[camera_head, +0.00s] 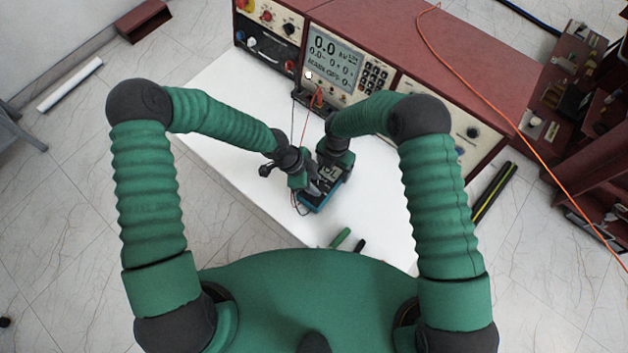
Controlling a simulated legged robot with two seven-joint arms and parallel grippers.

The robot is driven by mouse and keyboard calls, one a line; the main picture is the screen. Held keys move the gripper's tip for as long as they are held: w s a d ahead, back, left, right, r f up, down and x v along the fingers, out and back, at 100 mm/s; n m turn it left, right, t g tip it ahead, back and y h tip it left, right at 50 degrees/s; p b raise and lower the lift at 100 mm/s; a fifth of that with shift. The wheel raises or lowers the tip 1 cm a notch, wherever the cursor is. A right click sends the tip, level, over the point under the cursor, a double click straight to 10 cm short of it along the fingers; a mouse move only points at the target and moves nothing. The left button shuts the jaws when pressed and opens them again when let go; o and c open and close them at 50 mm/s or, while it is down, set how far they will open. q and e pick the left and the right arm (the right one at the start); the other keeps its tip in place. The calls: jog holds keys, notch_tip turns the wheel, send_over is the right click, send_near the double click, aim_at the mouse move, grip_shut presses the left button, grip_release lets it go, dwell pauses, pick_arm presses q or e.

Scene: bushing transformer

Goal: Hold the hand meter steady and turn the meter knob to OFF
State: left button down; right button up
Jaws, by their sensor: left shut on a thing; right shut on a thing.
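The hand meter (333,173) is a small blue-edged device with a grey display, lying on the white table in front of the instruments. My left gripper (312,190) reaches in from the left and is shut at the meter's face, over the area of the knob. The knob itself is hidden behind this gripper, so its setting cannot be read. My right gripper (337,160) comes down at the far right end of the meter and is shut on its body. Thin test leads run beside the meter.
A red-cased instrument bench (350,60) with a large display and keys stands at the back of the white table (240,110). A green probe (341,238) and a dark probe (360,245) lie near the front. An orange cable (480,100) crosses the right side.

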pick_arm(q)
jog(key=n, duration=0.1)
jog(key=n+t, duration=0.1)
jog(key=n, duration=0.1)
jog(key=n+t, duration=0.1)
jog(key=n, duration=0.1)
jog(key=shift+s+d, duration=0.15)
jog(key=shift+s, duration=0.1)
pick_arm(e)
jog(key=shift+a, duration=0.1)
pick_arm(q)
jog(key=n+t+y, duration=0.1)
jog(key=n, duration=0.5)
jog(key=shift+s+d+t+y, duration=0.1)
jog(key=shift+d+t+y, duration=0.05)
jog(key=shift+t+y, duration=0.25)
jog(key=c, duration=0.9)
grip_release()
jog(key=v, duration=1.2)
jog(key=shift+d, duration=0.1)
